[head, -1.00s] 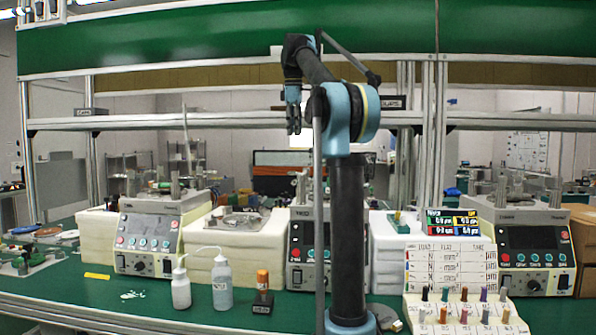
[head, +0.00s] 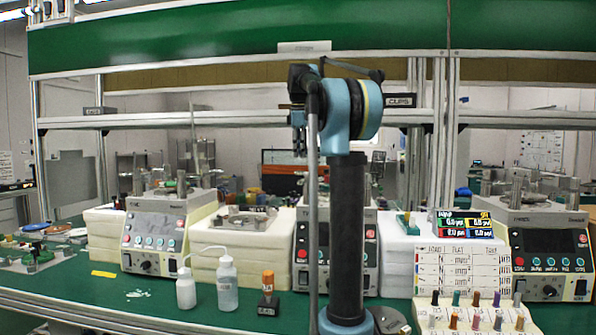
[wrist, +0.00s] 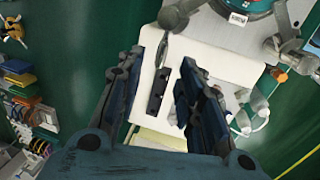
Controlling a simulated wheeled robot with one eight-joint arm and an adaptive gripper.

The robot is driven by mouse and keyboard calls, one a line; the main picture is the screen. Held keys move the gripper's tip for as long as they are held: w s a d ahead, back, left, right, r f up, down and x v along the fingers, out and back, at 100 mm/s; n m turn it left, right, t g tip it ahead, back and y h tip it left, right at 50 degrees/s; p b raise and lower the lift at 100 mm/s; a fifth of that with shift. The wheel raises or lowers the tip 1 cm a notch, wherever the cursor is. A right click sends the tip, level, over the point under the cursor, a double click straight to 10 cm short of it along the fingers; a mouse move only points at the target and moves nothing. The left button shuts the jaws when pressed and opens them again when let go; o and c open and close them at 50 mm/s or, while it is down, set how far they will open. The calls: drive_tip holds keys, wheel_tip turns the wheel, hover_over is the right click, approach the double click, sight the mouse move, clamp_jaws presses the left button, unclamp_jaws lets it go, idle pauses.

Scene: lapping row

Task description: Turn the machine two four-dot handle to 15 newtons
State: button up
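Three lapping machines stand in a row on the bench: a left one (head: 155,235), a middle one (head: 305,240) half hidden behind my arm, and a right one (head: 550,245). Their number labels are too small to read, so I cannot tell which is machine two. I cannot make out a four-dot handle in either view. My gripper (wrist: 160,65) is open and empty in the wrist view, its fingers apart above a white block (wrist: 215,65). A dark slotted piece (wrist: 158,92) shows between the fingers. In the head view my gripper is small and partly hidden by my arm.
Two white bottles (head: 228,285) and an orange-capped piece (head: 268,285) stand at the bench front. A stand of coloured pegs (head: 470,318) and a chart board (head: 455,270) stand front right. White blocks (head: 245,255) fill gaps between machines. A shelf (head: 240,120) crosses above.

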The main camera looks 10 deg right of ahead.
drive_tip(key=f, duration=0.4)
drive_tip(key=w+f, duration=0.1)
drive_tip(key=f, duration=0.2)
drive_tip(key=shift+w+d+f, duration=0.1)
drive_tip(key=shift+d, duration=0.1)
clamp_jaws()
